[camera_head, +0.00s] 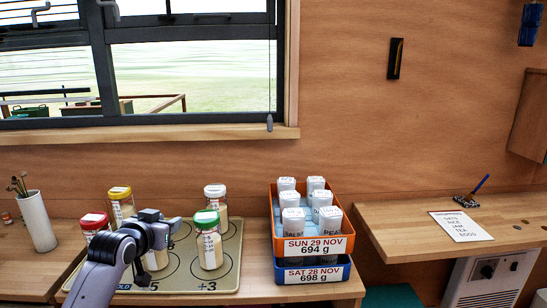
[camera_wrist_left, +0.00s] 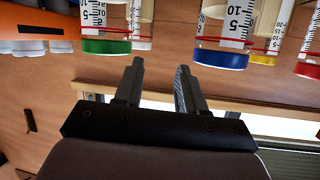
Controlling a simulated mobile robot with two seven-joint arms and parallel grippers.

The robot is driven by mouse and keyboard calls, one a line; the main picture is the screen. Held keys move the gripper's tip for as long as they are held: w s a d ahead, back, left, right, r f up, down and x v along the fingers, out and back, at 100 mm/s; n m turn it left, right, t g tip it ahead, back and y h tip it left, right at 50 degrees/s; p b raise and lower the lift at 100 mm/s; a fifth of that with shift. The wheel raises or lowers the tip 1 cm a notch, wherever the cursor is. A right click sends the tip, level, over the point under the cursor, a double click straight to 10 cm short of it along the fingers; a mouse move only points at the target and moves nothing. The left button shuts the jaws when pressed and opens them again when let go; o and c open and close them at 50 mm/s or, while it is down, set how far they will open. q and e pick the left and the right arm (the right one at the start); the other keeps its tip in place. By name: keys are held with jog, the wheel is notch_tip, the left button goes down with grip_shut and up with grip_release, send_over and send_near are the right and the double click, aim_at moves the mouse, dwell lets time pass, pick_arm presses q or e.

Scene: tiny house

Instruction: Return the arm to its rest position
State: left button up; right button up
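My left arm comes in from the lower left in the head view, and its gripper (camera_head: 168,232) is in front of the jars. In the left wrist view the two fingers (camera_wrist_left: 160,68) stand apart with nothing between them. A green-lidded jar (camera_head: 209,248) stands just right of the gripper. A jar with a blue lid (camera_wrist_left: 221,58) shows in the wrist view; in the head view the gripper mostly covers a jar. My right gripper is out of view.
Jars with a red lid (camera_head: 94,222), yellow lid (camera_head: 120,204) and white lid (camera_head: 215,195) stand close by on a mat (camera_head: 225,275). Stacked orange (camera_head: 351,243) and blue (camera_head: 346,270) crates stand right, the orange one holding several white-capped containers. A white holder (camera_head: 38,222) stands left.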

pick_arm(q)
jog(key=s+d+f+g, duration=0.2)
jog(key=s+d+f, duration=0.1)
jog(key=s+f, duration=1.6)
jog(key=s+d+f, duration=0.1)
jog(key=s+f, duration=0.3)
jog(key=s, duration=0.5)
jog(key=s+d+f+g+p, duration=0.1)
jog(key=s+f, duration=0.2)
jog(key=s, duration=0.6)
jog(key=shift+s+f+h, duration=0.3)
jog(key=shift+f+h, duration=0.1)
jog(key=shift+d+g, duration=0.1)
jog(key=shift+g, duration=0.2)
